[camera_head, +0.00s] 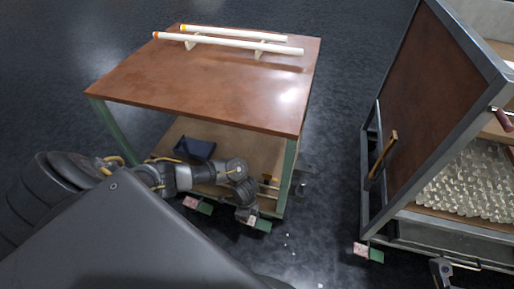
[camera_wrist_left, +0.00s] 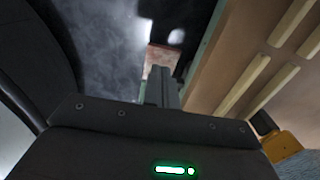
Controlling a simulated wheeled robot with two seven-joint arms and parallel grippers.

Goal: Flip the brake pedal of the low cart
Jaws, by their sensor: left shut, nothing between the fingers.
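The low cart (camera_head: 210,80) has a brown top, green legs and a lower shelf. Small red-and-green pedals sit at its foot, one at the left (camera_head: 198,205) and one at the right (camera_head: 261,224). My left gripper (camera_head: 246,214) points down just at the right pedal and partly covers it. Its fingers are shut and empty. In the left wrist view the shut fingertips (camera_wrist_left: 161,72) overlap a reddish pedal face (camera_wrist_left: 159,55); I cannot tell whether they touch. A grey-black part at the lower right, possibly my right gripper (camera_head: 441,268), shows too little to judge.
White tubes (camera_head: 230,42) lie on supports on the cart top. A dark object (camera_head: 194,149) lies on the lower shelf. At the right stands a grey-framed cart (camera_head: 365,200) with a brown panel, glass pieces and its own pedal (camera_head: 368,252). Dark floor lies between the carts.

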